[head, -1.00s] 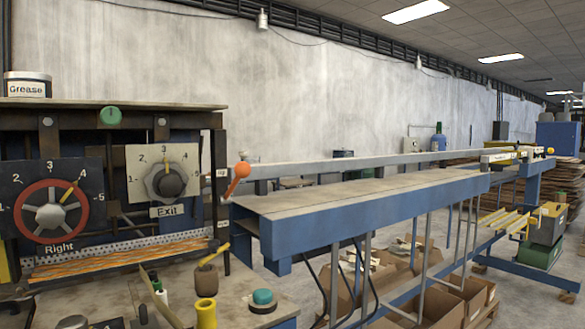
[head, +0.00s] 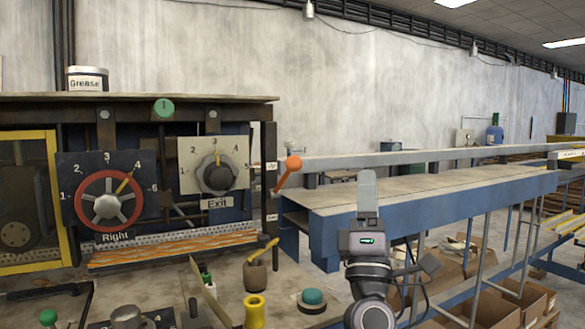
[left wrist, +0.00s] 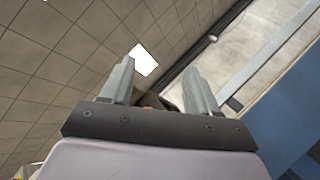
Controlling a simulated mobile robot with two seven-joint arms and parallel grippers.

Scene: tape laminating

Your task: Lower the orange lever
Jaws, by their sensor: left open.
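The orange lever (head: 287,174) has a round ball on top and slants up to the right. It is mounted at the right edge of the machine panel, beside the Exit dial (head: 217,175). My left gripper (head: 367,178) points up, to the right of the lever and apart from it in the head view. In the left wrist view its two fingers (left wrist: 158,68) are spread and empty. A small orange patch (left wrist: 149,107) shows low between them; I cannot tell whether it is the lever. My right gripper is not in view.
A long blue table (head: 430,200) with a grey rail (head: 420,158) runs off to the right. The Right dial (head: 108,198) is on the panel. A yellow cup (head: 255,311), a teal button (head: 312,298) and a brush pot (head: 256,274) stand on the bench. Cardboard boxes lie below.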

